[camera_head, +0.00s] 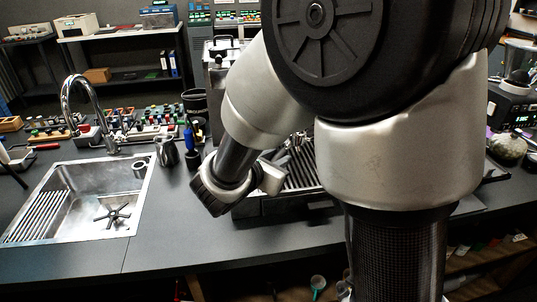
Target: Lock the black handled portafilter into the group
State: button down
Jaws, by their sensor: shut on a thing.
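My gripper (291,148) shows only in small part, beyond my silver wrist (268,178), over the left side of the brewer's slatted drip tray (304,172). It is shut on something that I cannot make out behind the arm. The brewer (222,48) stands on the dark counter, and my arm covers most of its front. The group is hidden. I cannot pick out the black handled portafilter or tell how it sits against the group.
A steel sink (122,190) with a tall tap (84,100) lies at the left. A steel pitcher (166,151) and a blue-handled tool (190,142) stand left of my wrist. Racks of small parts (130,128) stand behind the sink. The front counter strip (190,245) is clear.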

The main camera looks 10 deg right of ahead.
aim_at(289, 144)
jog(key=shift+w+d+r, duration=0.1)
jog(key=shift+w+d, duration=2.15)
jog(key=shift+w, duration=0.2)
jog(key=shift+r, duration=0.15)
jog(key=shift+b, duration=0.55)
dwell(0.8)
jog(key=shift+r, duration=1.2)
dwell(2.8)
